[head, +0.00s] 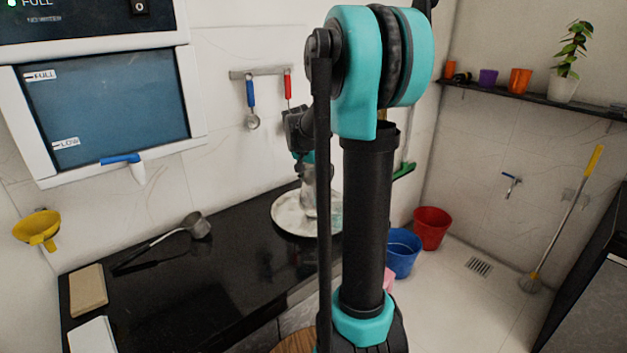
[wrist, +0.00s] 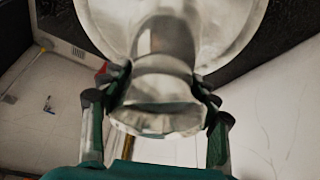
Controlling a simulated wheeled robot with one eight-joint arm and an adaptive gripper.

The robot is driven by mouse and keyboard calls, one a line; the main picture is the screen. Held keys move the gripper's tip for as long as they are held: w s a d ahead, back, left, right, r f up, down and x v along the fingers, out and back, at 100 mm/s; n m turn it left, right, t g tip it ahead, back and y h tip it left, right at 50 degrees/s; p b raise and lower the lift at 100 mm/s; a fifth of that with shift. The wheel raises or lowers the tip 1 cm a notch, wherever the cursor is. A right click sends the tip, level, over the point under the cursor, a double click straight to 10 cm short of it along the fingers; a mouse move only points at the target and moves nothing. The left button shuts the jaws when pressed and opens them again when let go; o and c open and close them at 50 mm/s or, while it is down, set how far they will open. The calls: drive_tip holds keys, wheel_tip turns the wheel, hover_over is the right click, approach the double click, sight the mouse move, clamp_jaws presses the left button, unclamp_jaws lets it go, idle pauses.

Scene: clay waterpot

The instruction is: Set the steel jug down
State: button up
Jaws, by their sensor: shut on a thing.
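The steel jug (head: 308,192) is at the far end of the black counter in the head view, over a round pale tray (head: 285,220). It looks roughly upright. I cannot tell whether its base touches the tray. In the wrist view, the jug (wrist: 160,92) sits between the two fingers of my gripper (wrist: 162,84), which is shut on it. The tray (wrist: 222,32) shows behind the jug there. In the head view, my arm covers part of the tray's right side and most of my gripper.
A ladle (head: 196,225) and a tan block (head: 88,290) lie on the black counter (head: 215,290); its middle is clear. A blue bucket (head: 402,253) and a red bucket (head: 432,228) stand on the floor. Two handled utensils hang on a wall rack (head: 262,73).

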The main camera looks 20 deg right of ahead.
drive_tip(key=shift+f, duration=0.35)
drive_tip(key=o, duration=1.9)
drive_tip(key=v, duration=1.2)
